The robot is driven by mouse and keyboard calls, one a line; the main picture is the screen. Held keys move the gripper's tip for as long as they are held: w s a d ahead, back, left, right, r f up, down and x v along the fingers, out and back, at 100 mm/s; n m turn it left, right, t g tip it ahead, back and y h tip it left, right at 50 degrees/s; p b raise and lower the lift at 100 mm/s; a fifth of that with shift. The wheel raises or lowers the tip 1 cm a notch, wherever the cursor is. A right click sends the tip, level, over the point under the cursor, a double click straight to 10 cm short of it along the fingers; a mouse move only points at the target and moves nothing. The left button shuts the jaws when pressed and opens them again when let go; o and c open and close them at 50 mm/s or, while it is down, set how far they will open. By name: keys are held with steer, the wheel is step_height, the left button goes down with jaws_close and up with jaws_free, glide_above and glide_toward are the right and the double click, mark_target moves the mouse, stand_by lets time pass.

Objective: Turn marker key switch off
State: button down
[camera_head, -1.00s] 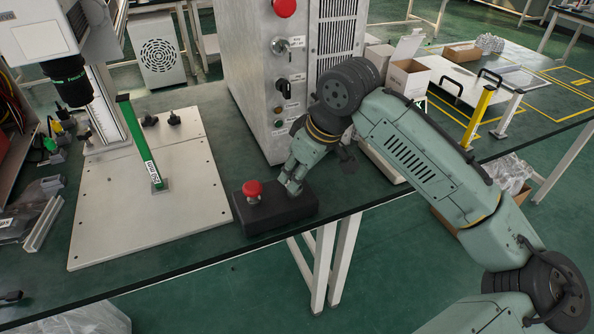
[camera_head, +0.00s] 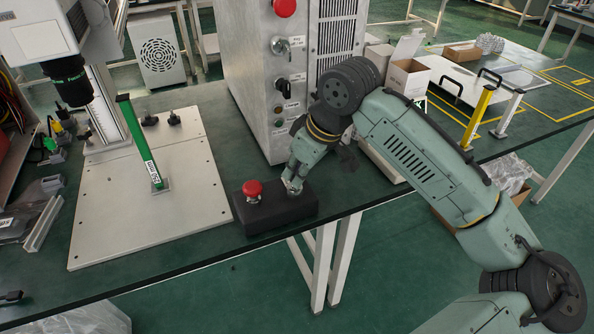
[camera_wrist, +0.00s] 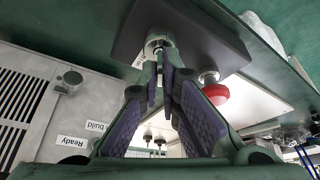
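A black control box (camera_head: 262,216) lies at the front edge of the table. It carries a red mushroom button (camera_head: 252,188) and, to its right, a small silver key switch (camera_head: 292,184), mostly covered by my gripper. In the wrist view the round metal collar of the key switch (camera_wrist: 159,42) sits on the box, just beyond my fingertips. My gripper (camera_wrist: 162,72) has its purple-padded fingers drawn together at the tips, shut on the key of this switch. The key itself is largely hidden between the fingers, so its angle cannot be told.
A grey cabinet (camera_head: 250,75) with another key switch (camera_head: 281,46), a black knob (camera_head: 283,85) and a red button on its face stands behind my gripper. A light plate (camera_head: 130,215) with a green post (camera_head: 140,142) lies to the left. The floor in front is clear.

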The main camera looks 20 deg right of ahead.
steer(key=n+g+p, duration=0.1)
steer(key=n, duration=0.2)
steer(key=n+g+y+p, duration=0.1)
steer(key=n, duration=0.2)
steer(key=shift+w+r+y, duration=0.15)
steer(key=shift+w+y, duration=0.05)
steer(key=shift+y, duration=0.1)
steer(key=n+g+p, duration=0.1)
steer(key=n+p, duration=0.1)
steer(key=n, duration=0.1)
steer(key=shift+d+n, duration=0.15)
steer(key=shift+n, duration=0.15)
steer(key=shift+w+n+g+p, duration=0.1)
steer(key=shift+n+g+p, duration=0.4)
steer(key=shift+n+p, duration=0.5)
steer(key=c, duration=1.8)
jaws_free()
